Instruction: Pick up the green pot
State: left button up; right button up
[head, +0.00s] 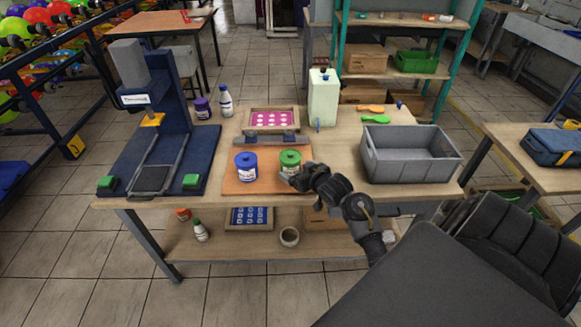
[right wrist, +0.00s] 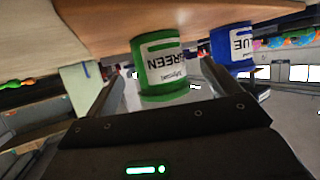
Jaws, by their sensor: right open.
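The green pot (head: 291,157) stands upright on the orange board, beside the blue pot (head: 246,167) on its left. My right gripper (head: 288,177) reaches in from the right at the near side of the green pot and covers part of its lower body. The blue pot (right wrist: 231,47) shows just beyond the finger on the right. My left gripper is not in view.
The printing press (head: 150,120) stands at the left of the table. A framed screen (head: 272,119) lies behind the pots, with a pale canister (head: 323,97) further back. A grey crate (head: 408,154) stands to the right. Bottles (head: 225,100) stand behind the press.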

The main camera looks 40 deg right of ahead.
jog(key=shift+p+x, duration=0.3)
jog(key=shift+x, duration=2.3)
jog(key=shift+r, duration=0.15)
jog(key=shift+c, duration=0.4)
jog(key=c, duration=1.1)
